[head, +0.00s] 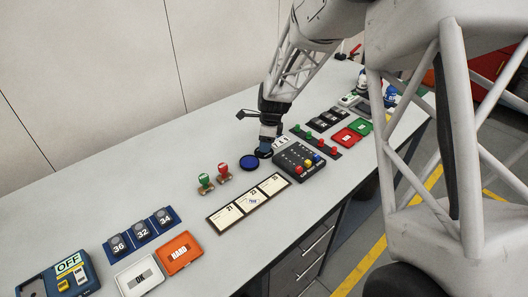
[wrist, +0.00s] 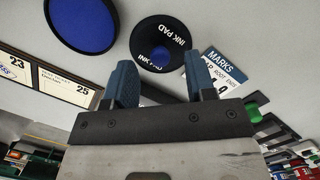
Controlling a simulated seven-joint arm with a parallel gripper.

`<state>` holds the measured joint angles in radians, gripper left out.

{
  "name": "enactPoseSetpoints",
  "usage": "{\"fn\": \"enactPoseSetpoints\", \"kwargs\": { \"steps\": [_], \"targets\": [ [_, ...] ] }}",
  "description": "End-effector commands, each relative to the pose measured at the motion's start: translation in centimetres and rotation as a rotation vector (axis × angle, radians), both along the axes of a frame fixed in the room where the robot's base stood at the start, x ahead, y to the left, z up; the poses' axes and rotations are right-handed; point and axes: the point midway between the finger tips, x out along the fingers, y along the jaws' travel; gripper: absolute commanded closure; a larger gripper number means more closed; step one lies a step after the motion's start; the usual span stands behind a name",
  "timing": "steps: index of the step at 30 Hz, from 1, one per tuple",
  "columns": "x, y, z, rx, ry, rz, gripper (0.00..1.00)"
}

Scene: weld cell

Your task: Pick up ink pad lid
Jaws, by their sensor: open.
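The ink pad lid (wrist: 147,33) is a round black disc with white "INK PAD" lettering and a small raised knob with blue on it, in the upper middle of the wrist view. In the head view only part of the lid (head: 263,154) shows under my gripper. My gripper (wrist: 160,62) is open, its two blue-grey fingers either side of the knob in the picture. Nothing is held; I cannot tell how far the tips are above the lid. In the head view my gripper (head: 266,145) points down at the lid. The uncovered blue ink pad (head: 248,162) lies just left of it.
Green and red stamps (head: 223,171) stand left of the pad. A numbered card strip (head: 249,204) lies in front. A "MARKS" card (wrist: 217,72) lies beside the lid. Bare table lies behind the pad.

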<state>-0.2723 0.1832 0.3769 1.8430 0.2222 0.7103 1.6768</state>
Motion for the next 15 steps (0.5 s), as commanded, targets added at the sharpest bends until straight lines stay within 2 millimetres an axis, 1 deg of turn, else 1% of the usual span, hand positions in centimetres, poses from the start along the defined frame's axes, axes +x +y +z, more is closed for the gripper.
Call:
{"fn": "enactPoseSetpoints", "kwargs": {
  "steps": [1,3,6,15],
  "targets": [
    [0.0,0.1,-0.7,0.000,0.002,0.000,0.49],
    [0.0,0.2,-1.3,0.000,0.002,0.000,0.49],
    [0.0,0.3,-1.8,0.001,0.000,0.000,0.49],
    [0.0,0.3,-2.0,0.000,0.000,0.000,0.49]
  ]
}}
